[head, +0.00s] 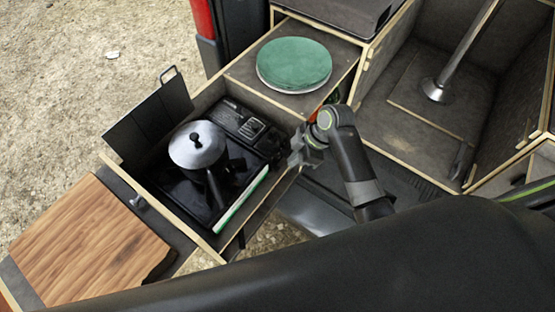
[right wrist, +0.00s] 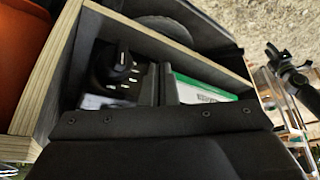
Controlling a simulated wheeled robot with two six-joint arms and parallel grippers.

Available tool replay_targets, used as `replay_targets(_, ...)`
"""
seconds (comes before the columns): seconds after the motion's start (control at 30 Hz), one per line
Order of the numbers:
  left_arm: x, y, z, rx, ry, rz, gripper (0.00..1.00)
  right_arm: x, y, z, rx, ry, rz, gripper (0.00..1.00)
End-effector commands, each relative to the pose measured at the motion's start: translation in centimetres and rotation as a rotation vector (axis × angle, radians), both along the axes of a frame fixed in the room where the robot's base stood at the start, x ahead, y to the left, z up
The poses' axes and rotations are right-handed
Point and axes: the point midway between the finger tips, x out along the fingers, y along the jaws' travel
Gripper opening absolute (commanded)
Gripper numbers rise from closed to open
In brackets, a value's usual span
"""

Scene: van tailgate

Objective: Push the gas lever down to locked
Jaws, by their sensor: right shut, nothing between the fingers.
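I cannot clearly make out the gas lever in either view. A black stove (head: 190,190) sits in an open wooden drawer (head: 205,243), with a dark panel (head: 245,124) at its far end. That panel also shows in the right wrist view (right wrist: 118,72), with small white marks. My right gripper (head: 297,158) is shut and empty at the drawer's right edge, beside the panel end of the stove. Its fingers show as dark strips in the right wrist view (right wrist: 160,84). My left gripper is not in the head view.
A green round plate stack (head: 294,63) lies on the shelf behind. An orange object (head: 322,112) is partly hidden behind my right wrist. A wooden board (head: 90,245) lies at the left. A metal post (head: 462,50) stands at the right.

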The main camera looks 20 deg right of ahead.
Motion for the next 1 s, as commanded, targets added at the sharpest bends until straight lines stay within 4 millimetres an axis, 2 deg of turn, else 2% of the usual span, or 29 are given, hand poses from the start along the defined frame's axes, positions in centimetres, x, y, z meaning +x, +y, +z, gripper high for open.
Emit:
replay_targets(0.23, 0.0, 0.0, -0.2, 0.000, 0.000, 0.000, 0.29, 0.0, -0.1, 0.1, 0.000, -0.001, 0.000, 0.00)
replay_targets(0.37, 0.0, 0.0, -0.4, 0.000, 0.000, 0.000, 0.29, 0.0, -0.7, 1.1, -0.003, -0.003, -0.002, 0.00)
replay_targets(0.47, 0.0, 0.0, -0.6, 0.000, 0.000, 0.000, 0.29, -0.2, -1.5, 2.7, -0.005, -0.007, 0.000, 0.00)
replay_targets(0.8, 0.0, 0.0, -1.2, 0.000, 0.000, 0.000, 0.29, -1.1, -5.0, 10.2, -0.006, -0.007, 0.001, 0.00)
replay_targets(1.0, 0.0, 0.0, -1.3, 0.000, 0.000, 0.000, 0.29, -1.5, -6.5, 13.4, -0.005, -0.003, 0.001, 0.00)
